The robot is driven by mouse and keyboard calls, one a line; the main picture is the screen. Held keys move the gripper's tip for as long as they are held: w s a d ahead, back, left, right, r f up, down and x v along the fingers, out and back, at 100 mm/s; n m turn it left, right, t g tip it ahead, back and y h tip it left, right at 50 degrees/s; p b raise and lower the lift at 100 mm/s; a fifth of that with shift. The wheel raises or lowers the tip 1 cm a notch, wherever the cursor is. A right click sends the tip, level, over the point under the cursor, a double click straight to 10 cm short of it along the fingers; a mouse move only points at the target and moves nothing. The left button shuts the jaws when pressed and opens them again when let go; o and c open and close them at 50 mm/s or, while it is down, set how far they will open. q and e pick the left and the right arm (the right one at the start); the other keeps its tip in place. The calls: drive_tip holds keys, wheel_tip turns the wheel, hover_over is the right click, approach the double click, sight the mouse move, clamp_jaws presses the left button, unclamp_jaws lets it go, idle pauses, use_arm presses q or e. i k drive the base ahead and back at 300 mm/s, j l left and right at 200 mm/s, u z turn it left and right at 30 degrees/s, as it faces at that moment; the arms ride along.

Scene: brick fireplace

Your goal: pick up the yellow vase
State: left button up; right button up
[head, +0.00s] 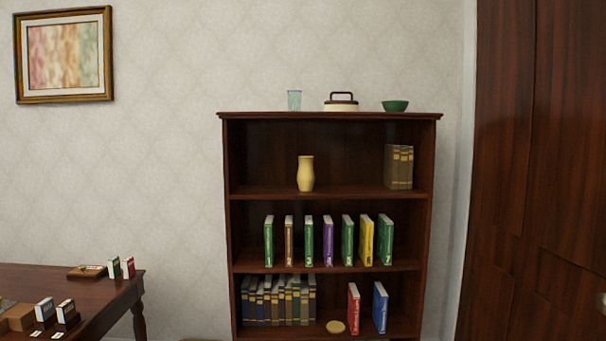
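The yellow vase (306,174) stands upright on the top inner shelf of a dark wooden bookcase (334,115), a little left of the shelf's middle. It is pale yellow with a narrowed neck. The space around it on that shelf is clear, and nothing hides it. Neither of my grippers shows in the head view.
Brown books (398,167) stand right of the vase. A glass (294,100), a lidded dish (341,104) and a green bowl (395,106) sit on top. Several books fill lower shelves. A wooden table (105,291) is at left, a dark door (540,170) at right.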

sight(306, 175)
drive_tip(key=i+j, duration=0.15)
drive_tip(key=i, duration=0.4)
drive_tip(key=i+j, duration=0.15)
drive_tip(key=i, duration=0.35)
drive_tip(key=i+l, duration=0.25)
drive_tip(key=i, duration=0.2)
drive_tip(key=i+l+u, duration=0.1)
drive_tip(key=i, duration=0.4)
drive_tip(key=i+l, duration=0.15)
drive_tip(key=l, duration=0.15)
drive_tip(key=i+l, duration=0.1)
drive_tip(key=l, duration=0.15)
drive_tip(key=i+l, duration=0.15)
drive_tip(key=l, duration=0.15)
drive_tip(key=u, duration=0.05)
